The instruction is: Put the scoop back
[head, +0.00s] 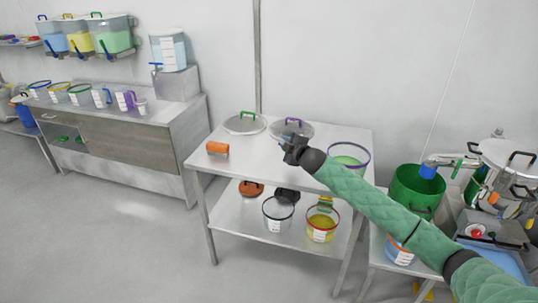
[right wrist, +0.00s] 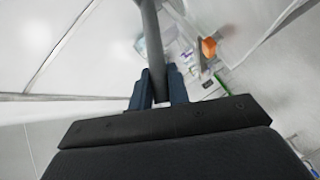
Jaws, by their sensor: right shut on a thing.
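My right gripper (head: 293,148) reaches over the small steel table, in front of the lid with the purple handle. In the right wrist view its two fingers (right wrist: 158,92) are shut on a grey rod (right wrist: 153,45), which looks like the handle of the scoop. The rod runs up out of the picture, so I cannot see a scoop bowl. In the head view the held thing is too small and too hidden by the gripper to make out. My left gripper is not in view.
The steel table (head: 235,172) carries two lids, an orange-handled thing (head: 217,148) and a purple-rimmed tub (head: 349,154). Its front top is clear. Buckets stand on its lower shelf. A green bucket (head: 415,189) and equipment crowd the right. A counter (head: 150,128) with several jugs stands left.

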